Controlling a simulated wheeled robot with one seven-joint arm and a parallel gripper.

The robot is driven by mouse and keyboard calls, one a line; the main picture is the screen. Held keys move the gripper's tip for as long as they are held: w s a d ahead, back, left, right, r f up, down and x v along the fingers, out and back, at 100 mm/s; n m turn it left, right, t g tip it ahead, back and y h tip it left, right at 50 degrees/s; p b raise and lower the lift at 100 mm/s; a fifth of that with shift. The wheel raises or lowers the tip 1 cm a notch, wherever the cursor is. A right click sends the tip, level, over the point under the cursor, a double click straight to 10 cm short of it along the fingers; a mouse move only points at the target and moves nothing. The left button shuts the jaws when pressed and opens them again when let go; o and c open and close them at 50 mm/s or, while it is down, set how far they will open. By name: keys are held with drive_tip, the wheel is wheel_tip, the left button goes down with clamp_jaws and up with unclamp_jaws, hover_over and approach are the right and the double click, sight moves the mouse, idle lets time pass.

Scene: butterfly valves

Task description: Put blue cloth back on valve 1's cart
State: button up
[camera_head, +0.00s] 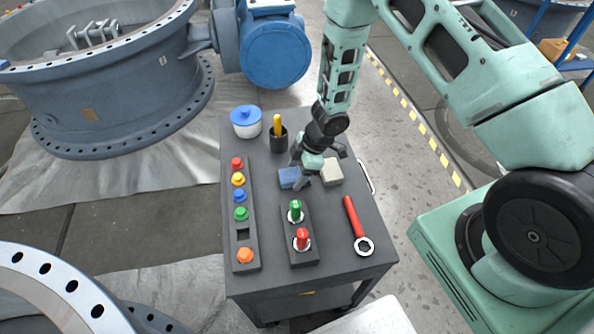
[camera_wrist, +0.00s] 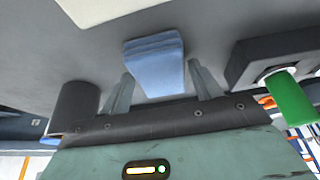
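The blue cloth (camera_head: 288,178), a small folded block, lies on the dark grey top of the cart (camera_head: 335,280). It sits left of a pale beige block and above the green and red knobs. In the wrist view the blue cloth (camera_wrist: 154,62) shows between the two fingers of my gripper (camera_wrist: 162,88), with narrow gaps at its sides. My gripper (camera_head: 300,176) points down at the cloth, fingers apart, and partly hides it in the head view. Contact with the cloth cannot be made out.
The cart top also holds a blue-lidded white pot (camera_head: 246,122), a black cup (camera_head: 278,139) with a yellow-handled item, a strip of coloured knobs (camera_head: 240,208), a knob block (camera_head: 299,235), the beige block (camera_head: 331,172) and a red-handled wrench (camera_head: 357,226). Large valves (camera_head: 105,85) stand left.

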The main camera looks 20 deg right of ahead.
drive_tip(key=shift+o, duration=0.5)
drive_tip(key=shift+r, duration=0.1)
drive_tip(key=shift+r, duration=0.25)
drive_tip(key=w+p+v, duration=0.1)
drive_tip(key=p+v, duration=0.2)
drive_tip(key=v, duration=0.8)
drive_tip(key=s+a+r+m+t+h, duration=0.1)
drive_tip(key=a+r+m+t+h, duration=0.15)
drive_tip(key=r, duration=0.55)
drive_tip(key=s+a+r+m+t+h, duration=0.1)
drive_tip(key=a+r+m, duration=0.1)
drive_tip(key=a+r, duration=0.35)
drive_tip(key=s+a+r+m+g, duration=0.1)
drive_tip(key=s+r, duration=0.4)
drive_tip(key=s, duration=0.7)
drive_tip(key=s+a+r+m+g, duration=0.2)
drive_tip(key=s+r, duration=0.4)
drive_tip(key=s, duration=0.6)
drive_tip(key=shift+r+m+g, duration=0.15)
drive_tip(key=shift+m+g, duration=0.2)
drive_tip(key=shift+g, duration=0.3)
